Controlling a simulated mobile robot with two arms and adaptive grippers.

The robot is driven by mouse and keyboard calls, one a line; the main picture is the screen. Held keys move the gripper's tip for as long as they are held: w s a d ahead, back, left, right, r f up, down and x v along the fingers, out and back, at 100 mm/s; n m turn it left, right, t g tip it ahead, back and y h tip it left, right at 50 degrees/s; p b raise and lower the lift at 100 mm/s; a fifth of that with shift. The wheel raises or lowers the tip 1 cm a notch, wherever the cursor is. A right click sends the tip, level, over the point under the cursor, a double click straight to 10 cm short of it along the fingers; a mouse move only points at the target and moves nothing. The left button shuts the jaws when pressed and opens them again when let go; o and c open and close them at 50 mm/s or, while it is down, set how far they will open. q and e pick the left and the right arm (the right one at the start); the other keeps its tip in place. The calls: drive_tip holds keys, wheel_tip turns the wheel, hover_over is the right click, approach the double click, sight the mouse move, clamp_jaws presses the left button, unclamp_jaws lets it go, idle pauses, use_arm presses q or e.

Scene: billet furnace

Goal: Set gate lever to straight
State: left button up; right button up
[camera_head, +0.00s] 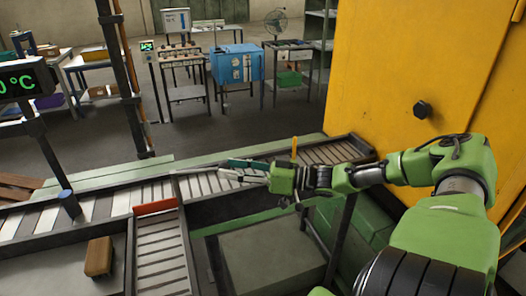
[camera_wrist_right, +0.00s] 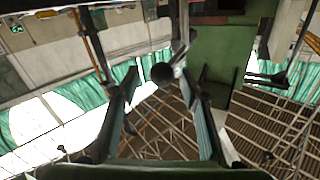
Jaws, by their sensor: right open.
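My right gripper (camera_head: 242,171) reaches left over the roller conveyor (camera_head: 205,184), with its two fingers apart and nothing held between them. In the right wrist view the open fingers (camera_wrist_right: 158,85) frame a dark round knob (camera_wrist_right: 162,73) on a rod; it lies between the fingertips in the picture, and I cannot tell its distance or whether it is the gate lever's. An orange upright bar (camera_head: 294,148) stands just behind the right gripper's wrist. An orange-red bar (camera_head: 155,207) lies across the top of the branch conveyor (camera_head: 161,251). My left gripper is not in view.
A large yellow cabinet (camera_head: 390,75) with a dark knob stands at the right, close to my right arm. A brown block (camera_head: 99,257) is at the lower left. A green temperature display (camera_head: 22,80) is at the left. A blue box (camera_head: 237,64) and tables stand behind, across open floor.

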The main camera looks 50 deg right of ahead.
drive_tip(key=v, duration=0.8)
drive_tip(key=shift+s+d, duration=0.2)
drive_tip(key=shift+s, duration=0.05)
drive_tip(key=shift+f, duration=0.1)
idle(0.4)
